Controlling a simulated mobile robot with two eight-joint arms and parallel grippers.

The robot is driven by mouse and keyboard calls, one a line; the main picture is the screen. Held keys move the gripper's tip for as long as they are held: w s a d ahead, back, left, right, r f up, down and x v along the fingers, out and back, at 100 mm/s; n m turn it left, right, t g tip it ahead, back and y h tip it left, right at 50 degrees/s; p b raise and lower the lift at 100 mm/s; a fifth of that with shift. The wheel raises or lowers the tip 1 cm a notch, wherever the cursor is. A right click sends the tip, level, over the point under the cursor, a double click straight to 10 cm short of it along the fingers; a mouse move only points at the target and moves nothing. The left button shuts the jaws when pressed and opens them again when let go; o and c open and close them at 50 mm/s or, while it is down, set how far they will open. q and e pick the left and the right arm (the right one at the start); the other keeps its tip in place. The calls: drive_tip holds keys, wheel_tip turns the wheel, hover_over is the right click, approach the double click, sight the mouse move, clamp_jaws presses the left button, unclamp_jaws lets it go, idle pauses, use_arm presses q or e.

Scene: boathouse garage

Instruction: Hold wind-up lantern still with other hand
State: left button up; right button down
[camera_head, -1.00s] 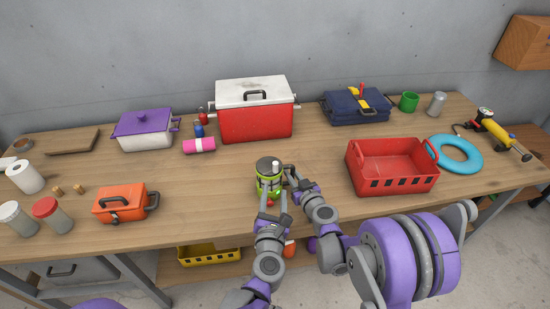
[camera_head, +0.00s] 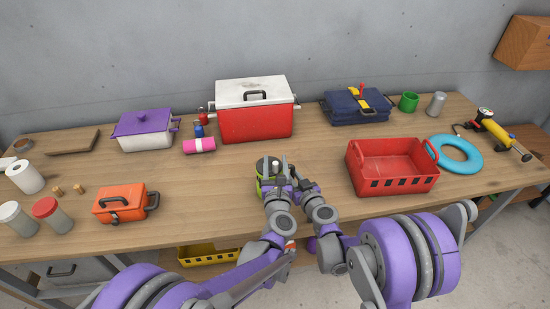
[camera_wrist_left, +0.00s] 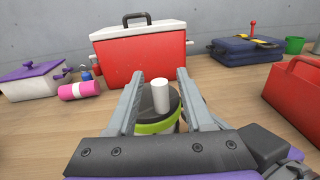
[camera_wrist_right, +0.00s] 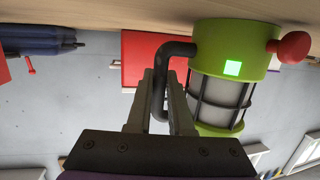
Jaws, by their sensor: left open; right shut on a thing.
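The wind-up lantern (camera_head: 262,186) stands on the workbench, green and black with a light cylinder on top, partly hidden by my grippers in the head view. The right wrist view shows its green base (camera_wrist_right: 222,36), lit green square, red knob (camera_wrist_right: 293,47) and black side handle (camera_wrist_right: 160,70), upside down. My right gripper (camera_wrist_right: 166,90) is shut on that handle. My left gripper (camera_head: 275,166) is open at the lantern's near side. In the left wrist view its fingers (camera_wrist_left: 158,80) stand apart, with the lantern top (camera_wrist_left: 160,95) between them; contact cannot be told.
A red basket (camera_head: 393,184) stands to the right, a red cooler (camera_head: 256,124) behind, and an orange toolbox (camera_head: 120,209) to the left. A pink roll (camera_head: 199,146) lies near the cooler. Bare bench lies between the lantern and the toolbox.

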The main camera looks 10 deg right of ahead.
use_arm(q)
drive_tip(key=shift+w+d, duration=0.1)
drive_tip(key=shift+w, duration=0.9)
clamp_jaws()
